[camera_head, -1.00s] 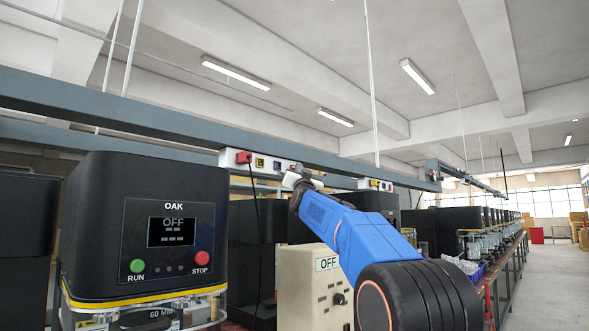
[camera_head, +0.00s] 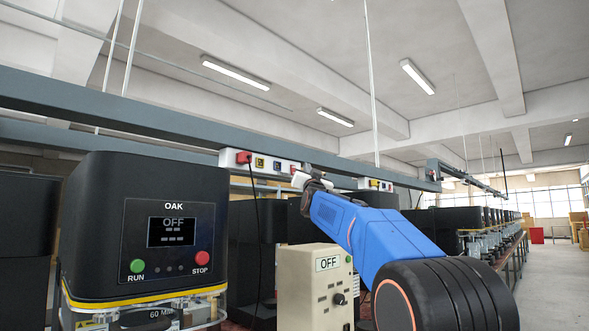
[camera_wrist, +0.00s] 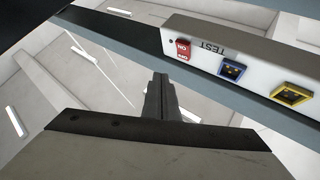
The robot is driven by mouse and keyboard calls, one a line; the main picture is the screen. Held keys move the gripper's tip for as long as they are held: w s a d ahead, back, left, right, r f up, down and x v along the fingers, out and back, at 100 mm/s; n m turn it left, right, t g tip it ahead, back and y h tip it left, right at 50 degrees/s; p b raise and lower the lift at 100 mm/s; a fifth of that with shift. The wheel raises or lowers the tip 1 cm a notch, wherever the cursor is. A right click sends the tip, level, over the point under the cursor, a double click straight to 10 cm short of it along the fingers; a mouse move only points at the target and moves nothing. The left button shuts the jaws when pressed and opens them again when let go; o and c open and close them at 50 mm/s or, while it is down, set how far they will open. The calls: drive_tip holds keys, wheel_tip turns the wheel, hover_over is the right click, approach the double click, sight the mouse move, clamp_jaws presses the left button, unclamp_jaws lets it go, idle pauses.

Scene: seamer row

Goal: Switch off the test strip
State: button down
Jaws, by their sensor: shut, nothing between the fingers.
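The test strip (camera_head: 228,158) is a white box on the overhead grey rail in the head view. The wrist view shows it upside down as a white strip (camera_wrist: 262,57) marked TEST. It has a red switch (camera_wrist: 182,51) with white lettering, a blue socket (camera_wrist: 232,69) and a yellow socket (camera_wrist: 291,94). I cannot tell which way the switch is tipped. My gripper (camera_wrist: 160,76) is shut and empty, below and left of the switch in the wrist view, apart from it. In the head view my gripper (camera_head: 298,180) is by the strip's right end.
A red plug (camera_head: 243,157) with a black hanging cord sits at the strip's left end. A black OAK machine (camera_head: 145,225) reading OFF stands at left. A beige control box (camera_head: 305,285) marked OFF stands below my arm. The aisle (camera_head: 555,280) at right is clear.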

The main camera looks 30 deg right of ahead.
drive_tip(key=shift+s+d+f, duration=0.1)
drive_tip(key=shift+s+d, duration=0.1)
drive_tip(key=shift+s, duration=0.3)
drive_tip(key=shift+s+d+f, duration=0.1)
drive_tip(key=shift+s+d, duration=0.05)
drive_tip(key=shift+s, duration=0.3)
drive_tip(key=s+a+f+n+g+y, duration=0.25)
drive_tip(key=s+a+f, duration=0.4)
drive_tip(key=f, duration=0.55)
drive_tip(key=s+a+f+n+g+y, duration=0.15)
drive_tip(key=s+a+f+g, duration=0.45)
drive_tip(key=f, duration=0.7)
drive_tip(key=s+a+f+n+g+y, duration=0.1)
drive_tip(key=s+a+f+g+y, duration=0.2)
drive_tip(key=s+f, duration=0.65)
drive_tip(key=s+a+f+n+g, duration=0.1)
drive_tip(key=s+a+f+g, duration=0.2)
drive_tip(key=s+f, duration=1.1)
drive_tip(key=s+a+f+n+g+y, duration=0.1)
drive_tip(key=s+a+f+g, duration=0.2)
drive_tip(key=s+f, duration=1.1)
wheel_tip(320, 180, down, 6)
drive_tip(key=shift+s+a+f+n+g, duration=0.25)
drive_tip(key=shift+n+g, duration=0.15)
drive_tip(key=shift+g, duration=0.15)
